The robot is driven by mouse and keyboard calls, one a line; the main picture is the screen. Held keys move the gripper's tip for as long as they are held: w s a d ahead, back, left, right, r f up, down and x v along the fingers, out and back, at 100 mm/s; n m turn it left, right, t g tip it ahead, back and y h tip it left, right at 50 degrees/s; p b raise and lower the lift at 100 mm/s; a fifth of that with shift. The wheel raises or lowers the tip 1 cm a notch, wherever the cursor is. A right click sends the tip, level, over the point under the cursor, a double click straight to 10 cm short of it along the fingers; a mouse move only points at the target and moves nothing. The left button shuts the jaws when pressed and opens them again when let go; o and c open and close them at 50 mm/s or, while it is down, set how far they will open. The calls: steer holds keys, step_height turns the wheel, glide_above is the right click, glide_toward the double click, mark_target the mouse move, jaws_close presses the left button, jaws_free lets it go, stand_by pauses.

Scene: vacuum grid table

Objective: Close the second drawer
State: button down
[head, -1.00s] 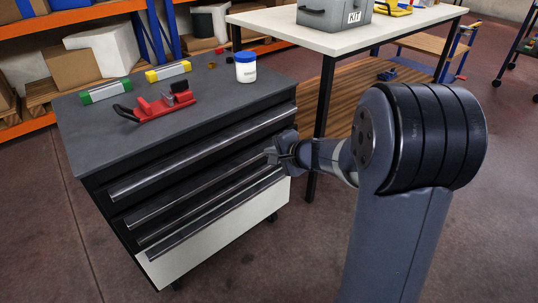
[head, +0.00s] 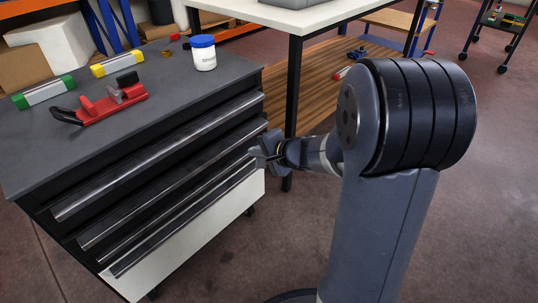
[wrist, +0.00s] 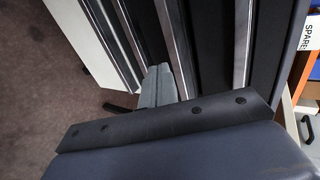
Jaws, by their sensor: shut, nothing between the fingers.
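A dark drawer cabinet (head: 225,92) stands at the left in the head view, with long metal drawer handles across its front. The second drawer's handle (head: 170,191) is the second bar from the top; I cannot tell how far that drawer stands out. My gripper (head: 258,153) is shut and empty, by the right end of the cabinet front, around the height of the second and lower handles. In the wrist view my gripper (wrist: 158,72) points at the front, close beside a metal handle (wrist: 176,45). Whether it touches is unclear.
A red clamp-like tool (head: 105,103), a green-ended bar (head: 45,93), a yellow-ended bar (head: 118,64) and a white jar with blue lid (head: 204,55) stand on the cabinet top. A white-topped table (head: 300,18) is behind. Floor (head: 465,220) at the right is clear.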

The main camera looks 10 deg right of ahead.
mark_target(239, 141)
steer(key=shift+w+a+f, duration=0.1)
steer(key=shift+w+a, duration=0.4)
steer(key=shift+w, duration=0.25)
steer(key=shift+w+a+f, duration=0.15)
steer(key=shift+w+a, duration=0.35)
steer(key=shift+w, duration=0.3)
steer(key=shift+w+a+f, duration=0.1)
steer(key=shift+w+a, duration=0.4)
steer(key=shift+w, duration=0.25)
steer(key=shift+w+a+f+b, duration=0.15)
steer(key=shift+w+a+b, duration=0.45)
steer(key=shift+w, duration=0.15)
steer(key=shift+w+a, duration=0.1)
steer(key=shift+w, duration=0.1)
steer(key=shift+r, duration=0.2)
